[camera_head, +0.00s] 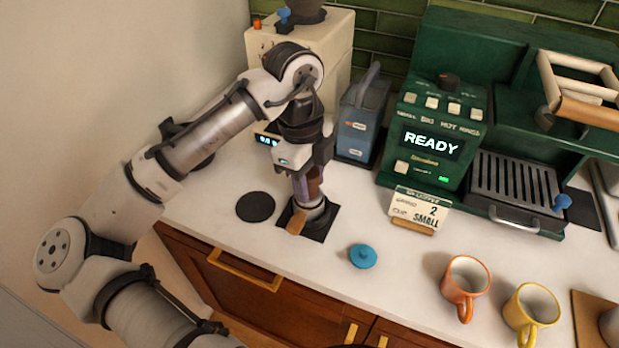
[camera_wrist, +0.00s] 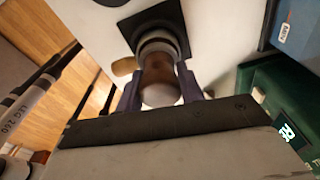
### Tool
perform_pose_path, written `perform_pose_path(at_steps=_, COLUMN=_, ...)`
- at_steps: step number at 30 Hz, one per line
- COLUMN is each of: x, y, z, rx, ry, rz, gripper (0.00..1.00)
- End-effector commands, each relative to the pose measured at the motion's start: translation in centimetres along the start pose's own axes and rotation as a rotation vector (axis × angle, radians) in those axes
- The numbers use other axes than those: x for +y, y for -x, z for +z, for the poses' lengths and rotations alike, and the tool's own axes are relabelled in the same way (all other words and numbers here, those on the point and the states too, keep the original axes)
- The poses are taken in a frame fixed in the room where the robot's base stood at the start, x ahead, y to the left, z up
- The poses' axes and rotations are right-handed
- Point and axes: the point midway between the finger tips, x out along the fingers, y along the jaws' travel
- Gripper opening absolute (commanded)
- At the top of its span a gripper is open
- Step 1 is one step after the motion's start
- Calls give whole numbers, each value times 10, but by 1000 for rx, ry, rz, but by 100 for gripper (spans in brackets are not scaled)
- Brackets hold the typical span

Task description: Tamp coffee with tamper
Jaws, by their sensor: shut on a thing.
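My gripper (camera_head: 306,184) points down over the dark square mat (camera_head: 325,222) on the counter. It is shut on the tamper, whose brown handle (camera_wrist: 160,70) and pale rounded top show between the purple fingers in the wrist view. A metal portafilter (camera_head: 318,213) with a wooden handle (camera_head: 297,223) stands on the mat directly below the tamper. The wooden handle also shows in the wrist view (camera_wrist: 124,66). The tamper is upright and in line with the portafilter's metal ring. The coffee and the tamper's base are hidden.
A round black mat (camera_head: 256,206) lies left. A small blue knobbed disc (camera_head: 362,257) lies in front. An order card (camera_head: 419,209), the green espresso machine (camera_head: 432,140), an orange mug (camera_head: 465,282) and a yellow mug (camera_head: 532,308) are right. A cream machine (camera_head: 340,50) stands behind.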

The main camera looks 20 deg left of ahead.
Motion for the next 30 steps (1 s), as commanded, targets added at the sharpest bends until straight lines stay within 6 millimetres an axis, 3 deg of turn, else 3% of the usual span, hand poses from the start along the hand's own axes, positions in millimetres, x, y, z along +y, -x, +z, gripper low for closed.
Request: perform_pose_path(at_steps=30, x=0, y=-12, z=1, rx=1, ry=-1, rz=-1, gripper=14)
